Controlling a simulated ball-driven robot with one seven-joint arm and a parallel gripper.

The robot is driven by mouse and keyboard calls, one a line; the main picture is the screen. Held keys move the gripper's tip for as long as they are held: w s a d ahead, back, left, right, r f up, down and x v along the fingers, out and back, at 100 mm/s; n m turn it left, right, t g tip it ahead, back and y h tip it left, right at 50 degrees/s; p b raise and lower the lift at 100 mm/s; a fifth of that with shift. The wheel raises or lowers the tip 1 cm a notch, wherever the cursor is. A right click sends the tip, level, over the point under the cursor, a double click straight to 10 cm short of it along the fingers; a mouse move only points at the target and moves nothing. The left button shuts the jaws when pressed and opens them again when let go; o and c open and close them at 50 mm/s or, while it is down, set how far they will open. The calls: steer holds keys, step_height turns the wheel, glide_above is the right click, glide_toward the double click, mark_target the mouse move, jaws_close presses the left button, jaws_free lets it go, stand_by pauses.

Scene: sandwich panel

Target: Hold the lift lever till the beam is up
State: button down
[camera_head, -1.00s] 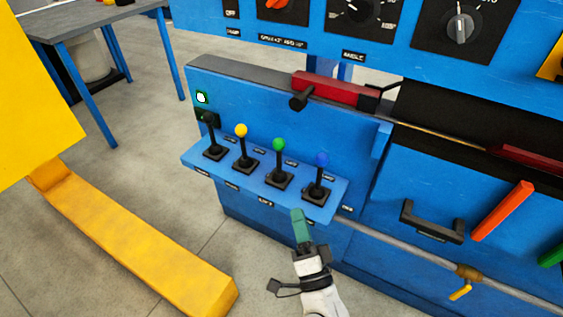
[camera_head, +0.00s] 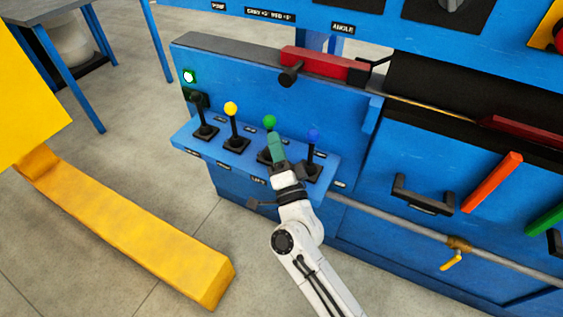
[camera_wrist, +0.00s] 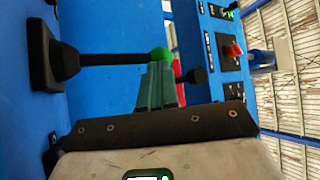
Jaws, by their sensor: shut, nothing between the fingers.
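Several levers stand in a row on the blue ledge (camera_head: 238,150), with black, yellow, green and blue knobs. The green-knobbed lever (camera_head: 269,122) has my gripper (camera_head: 276,137) right in front of it, with the teal fingertips just below its knob in the head view. In the wrist view the green knob (camera_wrist: 160,54) shows just beyond the shut fingertips (camera_wrist: 158,66). Whether they touch is hard to tell. The label in front of this lever is too blurred to read surely. The red beam (camera_head: 322,62) lies along the machine's top behind the levers.
The blue-knobbed lever (camera_head: 313,135) stands close to the right of my gripper, and the yellow-knobbed lever (camera_head: 231,109) to its left. A black handle (camera_head: 422,197) and a grey pipe (camera_head: 390,224) lie to the right. A yellow bar (camera_head: 130,235) lies on the floor at left.

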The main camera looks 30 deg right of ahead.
steer(key=shift+w+d+r, duration=0.15)
steer(key=shift+w+r, duration=0.1)
steer(key=shift+w, duration=0.35)
